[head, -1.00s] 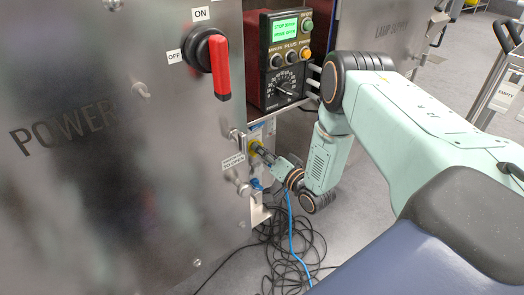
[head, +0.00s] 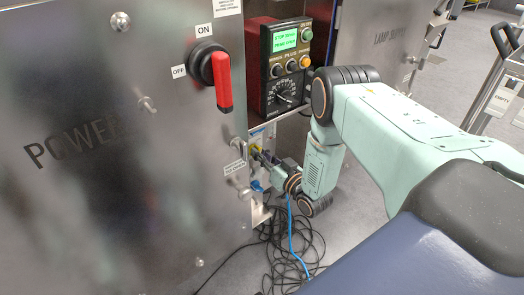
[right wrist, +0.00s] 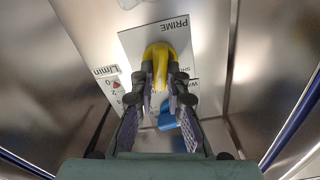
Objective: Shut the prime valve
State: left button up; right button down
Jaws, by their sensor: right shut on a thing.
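The prime valve's yellow handle (right wrist: 160,58) sits on a white plate marked PRIME (right wrist: 184,36) in the right wrist view. My right gripper (right wrist: 162,82) is shut on the yellow handle, a finger on each side of it. In the head view the right gripper (head: 263,156) reaches into the gap beside the steel panel, and a little yellow (head: 257,148) shows by it. The control box's green screen (head: 285,39) appears to read STOP and PRIME OPEN. The left gripper is not in view.
A blue handle (right wrist: 168,119) is close below the yellow one. A steel panel (head: 110,190) with a red power switch (head: 223,82) stands at left. Black cables (head: 290,250) and a blue hose (head: 292,235) hang to the floor.

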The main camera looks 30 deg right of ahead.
jog(key=n+p, duration=0.1)
jog(key=n, duration=0.3)
jog(key=n+p, duration=0.2)
jog(key=n, duration=0.2)
jog(key=n+p, duration=0.2)
jog(key=n, duration=0.1)
jog(key=shift+a+n, duration=0.3)
jog(key=shift+n, duration=0.1)
jog(key=shift+f, duration=0.1)
dwell(0.3)
jog(key=c, duration=1.3)
grip_release()
jog(key=shift+c, duration=0.2)
jog(key=shift+s, duration=0.15)
jog(key=s, duration=1.1)
jog(key=shift+s+d, duration=0.4)
jog(key=shift+d, duration=0.05)
